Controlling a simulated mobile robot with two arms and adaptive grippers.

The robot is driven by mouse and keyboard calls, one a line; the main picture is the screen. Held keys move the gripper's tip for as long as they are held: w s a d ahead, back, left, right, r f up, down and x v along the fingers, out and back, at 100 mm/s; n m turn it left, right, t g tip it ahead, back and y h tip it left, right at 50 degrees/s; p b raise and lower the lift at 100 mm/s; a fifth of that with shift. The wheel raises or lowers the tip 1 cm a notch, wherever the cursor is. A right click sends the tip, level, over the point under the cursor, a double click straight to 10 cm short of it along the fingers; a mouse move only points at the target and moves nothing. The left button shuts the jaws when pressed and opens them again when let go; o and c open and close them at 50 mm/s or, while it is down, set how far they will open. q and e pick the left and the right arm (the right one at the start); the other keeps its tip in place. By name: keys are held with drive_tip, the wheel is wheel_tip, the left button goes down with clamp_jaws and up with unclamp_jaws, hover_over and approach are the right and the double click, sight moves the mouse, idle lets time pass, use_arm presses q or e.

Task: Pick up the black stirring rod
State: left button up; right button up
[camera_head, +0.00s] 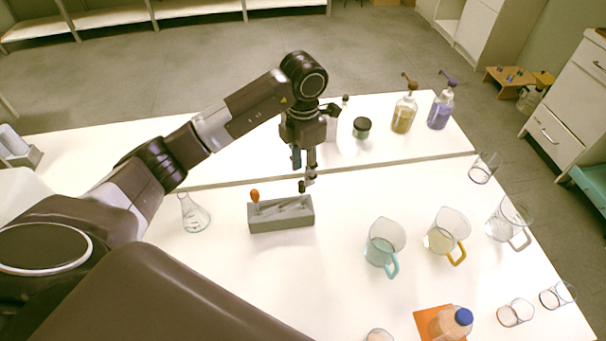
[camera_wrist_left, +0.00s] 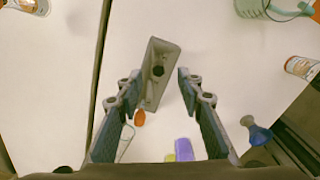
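A grey holder block (camera_head: 281,222) stands on the white table; it also shows in the left wrist view (camera_wrist_left: 160,52). The black stirring rod shows as a dark round knob (camera_head: 302,186) above the block's right end, and as a dark disc (camera_wrist_left: 158,71) in the left wrist view. Its shaft is mostly hidden. An orange-topped rod (camera_head: 255,195) is at the block's left end. My left gripper (camera_head: 309,171) points down over the block's right end. In the left wrist view its fingers (camera_wrist_left: 154,88) are apart, with the black knob between and slightly beyond them. My right gripper is not in view.
A glass flask (camera_head: 194,214) stands left of the block. A teal-handled jug (camera_head: 383,243) and yellow-handled jug (camera_head: 446,232) stand to its right. Pump bottles (camera_head: 404,112) and a dark-lidded jar (camera_head: 361,128) stand behind. The table between block and jugs is clear.

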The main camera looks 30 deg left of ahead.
sight(302, 182)
use_arm(q)
drive_tip(key=shift+w+a+f, duration=0.1)
drive_tip(key=shift+w+f, duration=0.05)
drive_tip(key=shift+f, duration=0.35)
drive_tip(key=shift+s+f+p, duration=0.25)
drive_tip(key=shift+f+p, duration=0.4)
drive_tip(key=shift+f, duration=0.1)
wheel_tip(302, 182, down, 4)
drive_tip(key=shift+a+f+p, duration=0.1)
drive_tip(key=shift+f+p, duration=0.15)
drive_tip(key=shift+p, duration=0.85)
drive_tip(key=shift+f, duration=0.25)
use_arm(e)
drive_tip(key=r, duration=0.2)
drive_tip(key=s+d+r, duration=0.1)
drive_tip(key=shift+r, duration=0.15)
use_arm(q)
drive_tip(key=shift+c, duration=0.8)
clamp_jaws()
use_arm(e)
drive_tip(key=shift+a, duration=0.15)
